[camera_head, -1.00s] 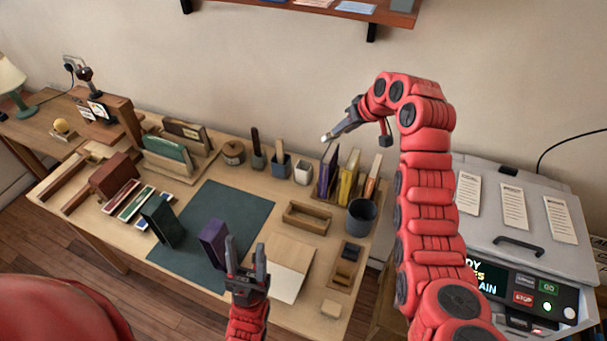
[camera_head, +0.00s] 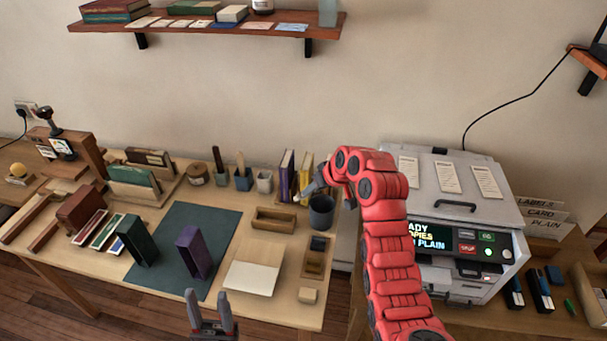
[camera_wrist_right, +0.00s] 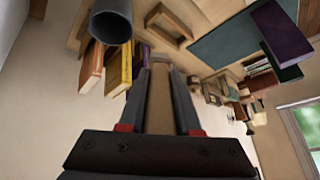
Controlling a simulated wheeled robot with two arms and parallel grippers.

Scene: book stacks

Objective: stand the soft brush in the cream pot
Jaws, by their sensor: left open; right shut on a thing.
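The cream pot (camera_head: 264,181) stands upright at the back of the desk, right of a blue-grey pot, and looks empty. My right gripper (camera_head: 313,187) is by the upright books, right of the cream pot. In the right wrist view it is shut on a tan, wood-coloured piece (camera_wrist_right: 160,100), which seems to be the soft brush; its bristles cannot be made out. The held piece is hard to see in the head view. I cannot pick out the cream pot in the right wrist view. My left gripper (camera_head: 209,303) is open and empty at the desk's front edge.
Left of the cream pot are a blue-grey pot (camera_head: 243,182) and a dark-handled tool (camera_head: 217,160). Upright books (camera_head: 287,175) and a dark grey cup (camera_head: 321,211) are close to my right gripper.

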